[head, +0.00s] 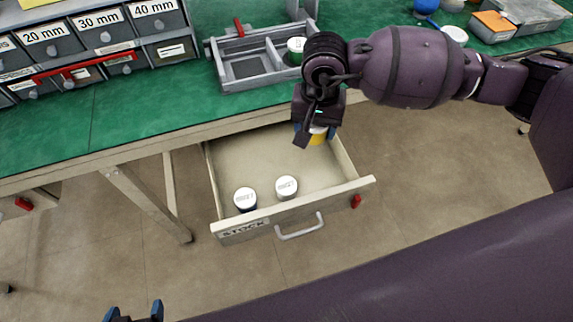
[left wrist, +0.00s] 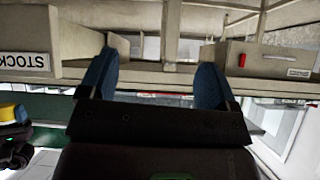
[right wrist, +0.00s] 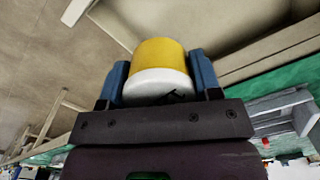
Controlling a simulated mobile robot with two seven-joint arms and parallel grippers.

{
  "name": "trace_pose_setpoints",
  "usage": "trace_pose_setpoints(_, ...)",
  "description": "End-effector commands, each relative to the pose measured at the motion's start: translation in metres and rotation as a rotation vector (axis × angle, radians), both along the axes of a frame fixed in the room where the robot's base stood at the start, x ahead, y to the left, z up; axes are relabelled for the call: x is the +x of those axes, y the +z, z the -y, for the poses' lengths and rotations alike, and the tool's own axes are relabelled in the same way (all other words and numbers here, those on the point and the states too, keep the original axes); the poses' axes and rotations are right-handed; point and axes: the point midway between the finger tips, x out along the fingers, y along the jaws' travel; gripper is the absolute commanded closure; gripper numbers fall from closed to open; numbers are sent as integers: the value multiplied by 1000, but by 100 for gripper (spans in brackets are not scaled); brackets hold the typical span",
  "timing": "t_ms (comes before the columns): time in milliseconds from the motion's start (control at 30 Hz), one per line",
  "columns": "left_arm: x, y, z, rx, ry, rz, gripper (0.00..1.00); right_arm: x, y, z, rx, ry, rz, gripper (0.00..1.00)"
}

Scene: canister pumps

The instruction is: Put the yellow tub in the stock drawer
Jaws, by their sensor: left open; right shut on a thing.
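The yellow tub (right wrist: 160,58) with a white lid is between the fingers of my right gripper (right wrist: 160,80), which is shut on it. In the head view the yellow tub (head: 317,138) shows partly below my right gripper (head: 315,130), over the back right of the stock drawer (head: 230,232). The drawer is pulled open and labelled STOCK. Whether the tub touches the drawer floor cannot be told. My left gripper (head: 135,312) is open and empty at the bottom left; its fingers also show in the left wrist view (left wrist: 153,85).
Two white-lidded tubs, one at left (head: 245,199) and one at right (head: 287,187), stand near the drawer's front. The green bench (head: 150,105) holds a grey tray (head: 245,70) and labelled small drawers (head: 95,40). The drawer's middle and back left are clear.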

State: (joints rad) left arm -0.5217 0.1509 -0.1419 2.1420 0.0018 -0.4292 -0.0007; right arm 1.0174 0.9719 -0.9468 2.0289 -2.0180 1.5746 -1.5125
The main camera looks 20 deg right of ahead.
Motion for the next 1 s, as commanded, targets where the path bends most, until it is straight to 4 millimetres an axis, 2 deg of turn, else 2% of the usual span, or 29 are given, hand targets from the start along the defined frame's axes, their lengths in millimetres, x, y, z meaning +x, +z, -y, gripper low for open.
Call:
trace_pose_setpoints(100, 0, -1, 0, 0, 0, -1, 17, 13, -13, -9, -3, -115, 1, 68)
trace_pose_setpoints(233, -1, -2, -1, 1, 0, -5, 17, 19, -25, -12, -6, -178, 1, 68)
trace_pose_setpoints(367, -4, -9, -3, 6, -2, -18, 17, 19, -48, -12, -8, -189, -4, 68)
trace_pose_setpoints(800, -10, -30, -6, 14, -9, -55, 17, 17, -143, -12, -8, -186, -7, 68)
trace_pose_setpoints(1000, -6, -33, -4, 12, -13, -52, 17, 19, -163, -12, -7, -185, -1, 68)
